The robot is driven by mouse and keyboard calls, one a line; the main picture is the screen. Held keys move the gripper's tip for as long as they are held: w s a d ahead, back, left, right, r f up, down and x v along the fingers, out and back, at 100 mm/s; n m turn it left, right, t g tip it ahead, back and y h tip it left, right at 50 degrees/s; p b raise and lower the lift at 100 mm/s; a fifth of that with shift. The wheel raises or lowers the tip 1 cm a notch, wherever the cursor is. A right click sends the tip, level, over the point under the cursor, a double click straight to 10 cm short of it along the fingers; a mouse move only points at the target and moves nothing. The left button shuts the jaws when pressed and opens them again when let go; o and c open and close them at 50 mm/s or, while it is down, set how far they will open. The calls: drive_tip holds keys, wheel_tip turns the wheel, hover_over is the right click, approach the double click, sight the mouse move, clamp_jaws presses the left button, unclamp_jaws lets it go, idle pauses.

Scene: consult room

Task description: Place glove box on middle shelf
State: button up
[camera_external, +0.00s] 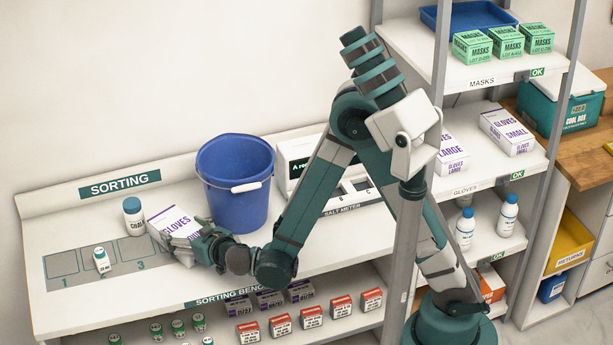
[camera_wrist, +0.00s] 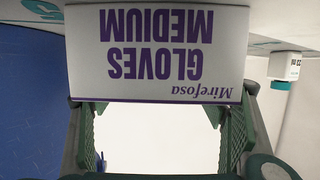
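The glove box (camera_external: 168,222), white with purple "GLOVES" lettering, is over the right part of the numbered strip on the sorting bench in the external view, and looks tilted there. In the wrist view the box (camera_wrist: 155,55) reads "GLOVES MEDIUM" upside down. My gripper (camera_external: 203,245) is at its lower right side. In the wrist view the green fingers are spread wide and meet the edge of the box; their tips are hidden behind it, so firm contact is unclear. The middle shelf (camera_external: 467,183), labelled "GLOVES", holds a "LARGE" box (camera_external: 452,155) and a "SMALL" box (camera_external: 507,132).
A blue bucket (camera_external: 235,185) stands just right of the box. A blue-capped jar (camera_external: 133,217) and a small vial (camera_external: 102,260) stand to its left. Mask boxes (camera_external: 505,45) are above; bottles (camera_external: 508,215) are below the glove shelf.

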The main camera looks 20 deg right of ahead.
drive_tip(key=c, duration=0.4)
drive_tip(key=shift+o, duration=0.2)
drive_tip(key=shift+r, duration=0.15)
wheel_tip(320, 180, up, 18)
drive_tip(key=p, duration=1)
idle(0.3)
wheel_tip(320, 180, up, 24)
drive_tip(key=n+g+y+p, duration=0.2)
drive_tip(key=n+y+p, duration=0.1)
drive_tip(key=y+p, duration=0.15)
hover_over(183, 231)
drive_tip(key=w+d, duration=0.2)
drive_tip(key=d, duration=0.6)
drive_tip(key=shift+s+a+h+p, duration=0.1)
drive_tip(key=shift+h+p, duration=0.3)
drive_tip(key=shift+h, duration=0.05)
